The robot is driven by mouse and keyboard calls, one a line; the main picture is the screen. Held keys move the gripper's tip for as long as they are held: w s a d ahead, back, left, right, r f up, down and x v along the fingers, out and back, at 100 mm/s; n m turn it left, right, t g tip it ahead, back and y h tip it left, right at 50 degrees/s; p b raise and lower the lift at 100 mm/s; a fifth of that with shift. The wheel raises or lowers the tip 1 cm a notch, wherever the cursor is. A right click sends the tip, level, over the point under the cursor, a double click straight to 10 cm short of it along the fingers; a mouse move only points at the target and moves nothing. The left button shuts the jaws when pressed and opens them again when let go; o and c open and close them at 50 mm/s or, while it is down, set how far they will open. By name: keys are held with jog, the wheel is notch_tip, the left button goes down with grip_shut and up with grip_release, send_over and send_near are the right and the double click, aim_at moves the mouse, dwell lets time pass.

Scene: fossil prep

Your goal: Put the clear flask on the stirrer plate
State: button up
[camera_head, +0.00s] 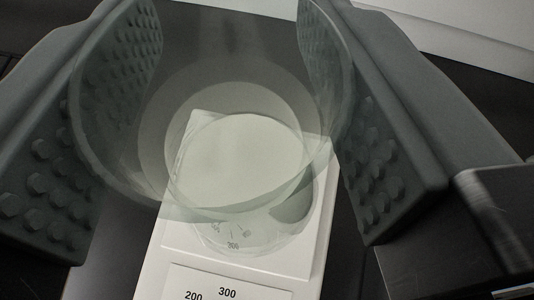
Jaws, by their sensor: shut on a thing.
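My gripper (215,130) has its two dark, studded fingers on either side of the clear flask (205,90). It is shut on the flask, which is see-through and shows as round outlines between the fingers. The white stirrer plate (190,270) lies below and behind the flask in this view. Part of it, with a dial and printed numbers, shows through the glass. I cannot tell whether the flask's base touches the plate or hangs above it.
A dark surface (115,250) surrounds the stirrer plate. A pale band (460,40) runs along the top right. No other loose object shows clearly close to the plate.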

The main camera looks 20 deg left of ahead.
jog(key=shift+f, duration=3.1)
jog(key=o, duration=1.3)
jog(key=shift+f, duration=0.1)
jog(key=shift+o, duration=0.2)
jog(key=shift+s+r, duration=0.15)
jog(key=shift+r, duration=0.05)
jog(key=v, duration=1.1)
jog(key=shift+s+d, duration=0.2)
jog(key=shift+s, duration=0.1)
jog(key=shift+r, duration=0.15)
